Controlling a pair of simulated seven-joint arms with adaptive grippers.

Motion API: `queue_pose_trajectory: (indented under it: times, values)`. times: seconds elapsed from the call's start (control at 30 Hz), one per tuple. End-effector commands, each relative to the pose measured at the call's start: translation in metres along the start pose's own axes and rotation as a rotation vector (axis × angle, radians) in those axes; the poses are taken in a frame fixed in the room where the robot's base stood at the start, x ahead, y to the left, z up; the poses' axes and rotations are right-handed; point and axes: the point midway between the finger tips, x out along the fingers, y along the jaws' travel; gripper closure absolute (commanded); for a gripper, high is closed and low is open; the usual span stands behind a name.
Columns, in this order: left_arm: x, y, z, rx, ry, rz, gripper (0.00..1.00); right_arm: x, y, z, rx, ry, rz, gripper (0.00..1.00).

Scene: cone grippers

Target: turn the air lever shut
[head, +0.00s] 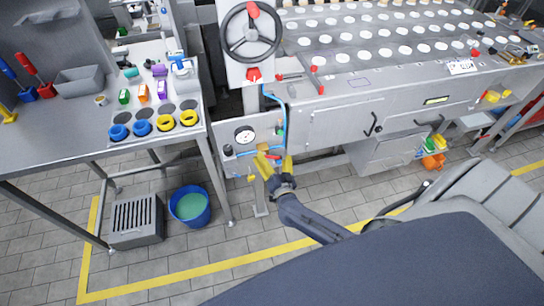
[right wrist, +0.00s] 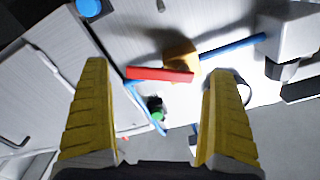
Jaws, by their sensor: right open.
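The air lever (right wrist: 160,74) is a red bar on a brass valve body (right wrist: 181,54), in the upper middle of the right wrist view. A blue air pipe (right wrist: 232,46) runs into the valve from the right. The lever lies at a slant to this pipe. My right gripper (right wrist: 158,85) is open, its yellow fingers on either side of the lever with gaps to both; whether it touches is not clear. My left gripper is not in view.
A pressure gauge (head: 245,136) sits on the panel left of the right gripper. A handwheel (head: 250,33) is above. A workbench (head: 50,128) with colored parts stands at left, a blue bucket (head: 190,206) on the floor. The tiled floor below the gripper is mostly clear.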

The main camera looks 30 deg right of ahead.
Motion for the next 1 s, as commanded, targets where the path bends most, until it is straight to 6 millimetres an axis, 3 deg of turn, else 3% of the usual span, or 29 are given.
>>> queue_pose_trajectory:
  times: [0.5, 1.0]
  values:
    - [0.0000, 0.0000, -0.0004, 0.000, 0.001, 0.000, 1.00, 0.0096, 0.0001, -0.0004, 0.001, 0.000, 0.000, 0.07]
    - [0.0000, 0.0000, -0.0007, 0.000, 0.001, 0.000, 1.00, 0.0094, 0.0001, -0.0004, 0.001, 0.000, 0.000, 0.62]
